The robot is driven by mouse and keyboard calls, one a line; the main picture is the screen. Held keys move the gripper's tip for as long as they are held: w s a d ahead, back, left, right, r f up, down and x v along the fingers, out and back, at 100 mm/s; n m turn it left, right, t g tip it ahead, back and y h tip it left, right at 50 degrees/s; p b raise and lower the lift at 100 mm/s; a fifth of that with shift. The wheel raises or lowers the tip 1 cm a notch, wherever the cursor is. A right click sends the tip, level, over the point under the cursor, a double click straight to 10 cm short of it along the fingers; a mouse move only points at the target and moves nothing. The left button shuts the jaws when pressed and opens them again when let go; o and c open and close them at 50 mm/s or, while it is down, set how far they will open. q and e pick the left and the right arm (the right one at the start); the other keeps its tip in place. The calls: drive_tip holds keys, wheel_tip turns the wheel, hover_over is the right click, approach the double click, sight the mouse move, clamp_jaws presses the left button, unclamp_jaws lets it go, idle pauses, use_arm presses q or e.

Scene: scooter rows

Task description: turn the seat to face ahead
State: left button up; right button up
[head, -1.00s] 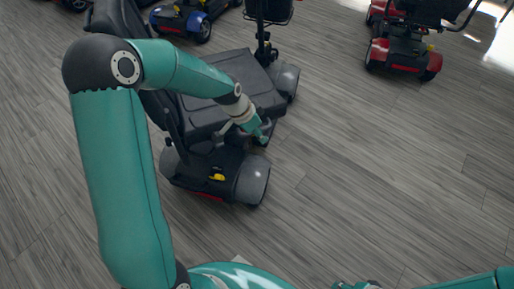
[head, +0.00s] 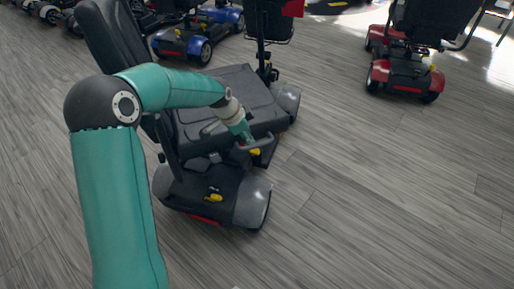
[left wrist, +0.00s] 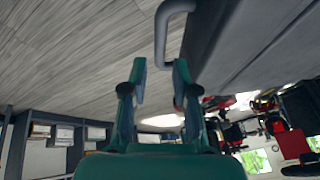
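The black scooter seat has its cushion (head: 218,103) in the middle of the head view and its backrest (head: 113,45) at the left. It faces the right of the picture, sideways to the scooter, whose steering column (head: 262,45) stands at the top and whose rear (head: 212,192) points down. My left gripper (head: 247,142) is at the seat's right edge, by a grey lever (head: 264,142). In the left wrist view, the open fingers (left wrist: 160,68) stand either side of the end of the grey lever (left wrist: 163,35), without visible closing on it. My right gripper is out of view.
A blue scooter (head: 195,38) stands behind at the top, and a red scooter (head: 405,72) at the upper right. The wooden floor (head: 390,190) to the right is clear. Shelves (left wrist: 60,140) show in the left wrist view.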

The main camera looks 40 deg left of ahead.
sight(255, 145)
use_arm(q)
drive_tip(key=b+x, duration=0.1)
drive_tip(key=x, duration=0.6)
clamp_jaws()
